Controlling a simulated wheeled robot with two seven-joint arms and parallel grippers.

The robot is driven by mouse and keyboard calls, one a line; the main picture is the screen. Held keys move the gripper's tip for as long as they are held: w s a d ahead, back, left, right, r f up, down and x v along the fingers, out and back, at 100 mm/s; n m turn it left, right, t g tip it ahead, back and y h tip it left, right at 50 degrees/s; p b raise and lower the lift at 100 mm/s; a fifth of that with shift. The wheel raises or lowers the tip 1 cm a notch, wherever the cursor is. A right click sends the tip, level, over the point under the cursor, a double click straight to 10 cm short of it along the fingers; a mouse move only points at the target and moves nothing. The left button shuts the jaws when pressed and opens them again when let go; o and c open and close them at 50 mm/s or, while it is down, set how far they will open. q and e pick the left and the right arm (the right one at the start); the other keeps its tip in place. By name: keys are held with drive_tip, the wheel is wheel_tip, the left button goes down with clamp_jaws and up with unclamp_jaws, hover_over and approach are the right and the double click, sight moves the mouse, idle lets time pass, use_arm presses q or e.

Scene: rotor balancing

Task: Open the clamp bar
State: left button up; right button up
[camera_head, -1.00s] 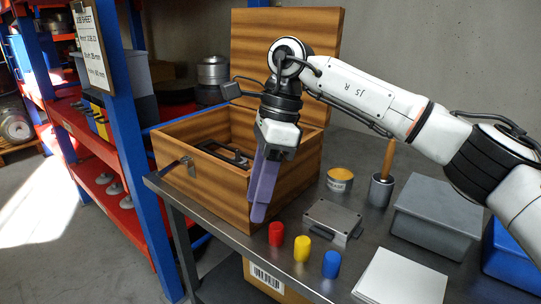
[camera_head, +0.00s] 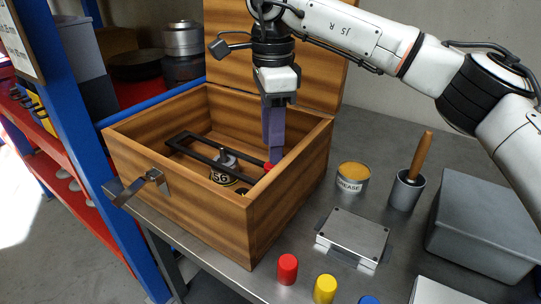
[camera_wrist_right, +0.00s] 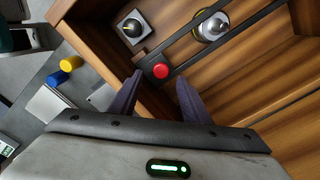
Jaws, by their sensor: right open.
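The clamp bar (camera_head: 215,158) is a black narrow frame lying inside the open wooden box (camera_head: 180,185). A red knob (camera_wrist_right: 160,70) is at its end in the right wrist view; it is partly hidden in the head view (camera_head: 268,167). My left gripper is not in view.
The box's lid (camera_head: 290,60) stands raised behind my right gripper, and its walls surround the fingers. Right of the box are a grease tin (camera_head: 352,180), a cup with a wooden handle (camera_head: 405,190), a grey metal case (camera_head: 353,237) and coloured cylinders (camera_head: 288,268).

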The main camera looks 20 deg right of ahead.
drive_tip(key=shift+f, duration=2.3)
drive_tip(key=shift+c, duration=0.4)
